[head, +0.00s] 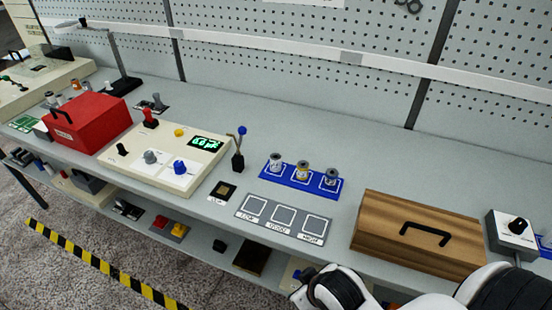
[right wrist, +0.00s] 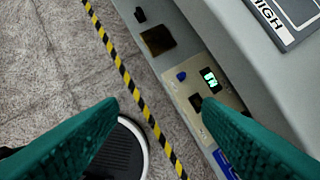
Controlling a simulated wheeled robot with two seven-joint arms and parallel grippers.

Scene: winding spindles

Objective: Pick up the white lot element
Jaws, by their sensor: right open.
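Three small spindles with metallic tops stand in a row on a blue tray (head: 290,190) on the workbench. The left one (head: 275,165) looks whitish, the middle one (head: 302,171) has a yellow band, and the right one (head: 330,178) looks grey to white. They are too small to tell surely which is the white one. In the right wrist view my right gripper (right wrist: 158,102) is open and empty, its green fingers wide apart over the floor and the bench's lower shelf. No spindle shows between them. My left gripper is not in view.
A grey plate (head: 282,235) with LOW, GOOD and HIGH squares lies in front of the tray. A wooden box (head: 420,230) stands to the right, and a control panel (head: 172,155) and red box (head: 88,125) to the left. Bare bench lies behind the tray.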

